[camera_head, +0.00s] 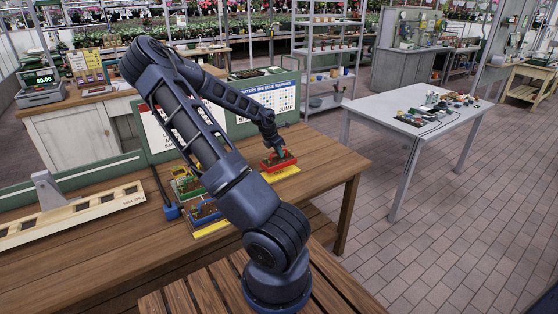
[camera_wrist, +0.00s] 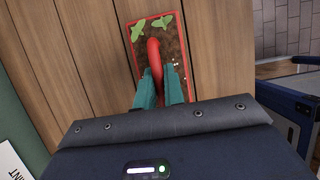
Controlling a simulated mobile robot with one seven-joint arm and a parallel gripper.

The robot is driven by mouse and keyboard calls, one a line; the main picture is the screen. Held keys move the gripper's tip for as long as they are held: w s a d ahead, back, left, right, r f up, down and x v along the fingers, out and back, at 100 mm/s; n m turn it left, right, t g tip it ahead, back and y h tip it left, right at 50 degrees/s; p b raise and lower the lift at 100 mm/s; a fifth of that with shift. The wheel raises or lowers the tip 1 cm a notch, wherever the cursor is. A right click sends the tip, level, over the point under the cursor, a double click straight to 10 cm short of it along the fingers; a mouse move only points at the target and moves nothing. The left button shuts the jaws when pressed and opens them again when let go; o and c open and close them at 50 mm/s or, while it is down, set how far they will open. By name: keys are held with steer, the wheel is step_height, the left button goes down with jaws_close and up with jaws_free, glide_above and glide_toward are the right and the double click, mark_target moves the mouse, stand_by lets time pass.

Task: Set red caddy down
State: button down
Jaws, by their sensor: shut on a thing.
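The red caddy (camera_head: 279,160) is a shallow red box with an arched red handle, near the right end of the wooden table. In the wrist view the red caddy (camera_wrist: 183,76) holds dark soil and green leaves. My gripper (camera_head: 279,147) is above it, and its teal fingers (camera_wrist: 162,90) are shut on the handle. In the head view a yellow strip with lettering (camera_head: 284,173) shows at the caddy's near side. I cannot tell whether the caddy's base touches it. The fingers and wrist body hide the caddy's near end.
Green (camera_head: 186,187) and blue (camera_head: 207,213) caddies stand left of the red one, partly behind my arm. A sign board (camera_head: 265,99) stands along the table's back edge. A long slotted wooden rack (camera_head: 75,215) lies at left. The table's front right (camera_head: 325,185) is clear.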

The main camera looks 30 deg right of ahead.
mark_target(279, 159)
steer(key=shift+f, duration=2.05)
steer(key=c, duration=1.5)
jaws_free()
